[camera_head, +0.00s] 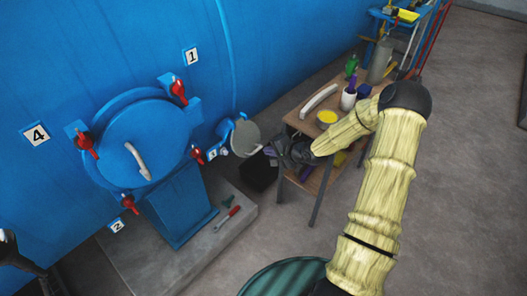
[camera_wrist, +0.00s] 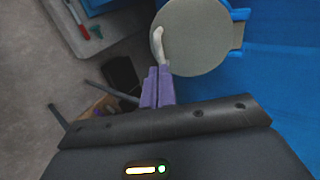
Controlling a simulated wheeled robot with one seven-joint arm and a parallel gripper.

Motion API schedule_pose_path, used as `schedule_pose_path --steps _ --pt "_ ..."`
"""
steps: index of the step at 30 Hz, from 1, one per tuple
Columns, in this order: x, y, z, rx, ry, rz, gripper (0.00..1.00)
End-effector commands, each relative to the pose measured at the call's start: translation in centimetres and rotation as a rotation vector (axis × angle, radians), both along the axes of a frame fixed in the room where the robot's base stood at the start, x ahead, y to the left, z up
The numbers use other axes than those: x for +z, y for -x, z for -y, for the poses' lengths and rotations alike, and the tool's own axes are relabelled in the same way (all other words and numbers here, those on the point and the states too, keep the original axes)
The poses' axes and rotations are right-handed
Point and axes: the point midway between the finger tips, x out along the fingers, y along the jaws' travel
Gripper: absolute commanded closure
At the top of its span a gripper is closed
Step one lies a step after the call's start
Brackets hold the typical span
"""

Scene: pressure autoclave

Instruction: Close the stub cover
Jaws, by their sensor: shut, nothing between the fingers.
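The stub cover (camera_head: 245,138) is a round grey disc beside a small blue stub fitting (camera_head: 224,128) on the blue vessel wall. It stands out at an angle from the wall. In the wrist view the cover (camera_wrist: 203,38) fills the top middle, with a pale handle (camera_wrist: 160,47) at its left edge. My gripper (camera_head: 270,152) is just right of the cover in the head view. In the wrist view its purple fingers (camera_wrist: 158,76) are together and empty, their tips just below the handle and cover edge. I cannot tell whether they touch.
A large round blue door (camera_head: 140,140) with red clamps is to the left. A wooden table (camera_head: 318,127) with a cup, bottles and tools stands right of the cover, under my arm.

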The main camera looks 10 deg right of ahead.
Motion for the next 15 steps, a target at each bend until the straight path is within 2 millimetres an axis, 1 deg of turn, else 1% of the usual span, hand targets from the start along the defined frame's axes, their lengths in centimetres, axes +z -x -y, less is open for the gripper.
schedule_pose_path --steps 1,3,7,10,15 --pt "-0.6 -0.6 -0.6 0.004 0.001 -0.001 1.00" --pt "-1.2 -1.3 -1.2 0.004 0.000 0.000 1.00" --pt "-2.1 -2.4 -1.9 0.002 0.000 0.000 1.00" --pt "-2.4 -2.8 -2.2 0.003 0.000 0.001 1.00" --pt "-2.5 -2.9 -2.3 0.001 0.000 0.001 1.00"
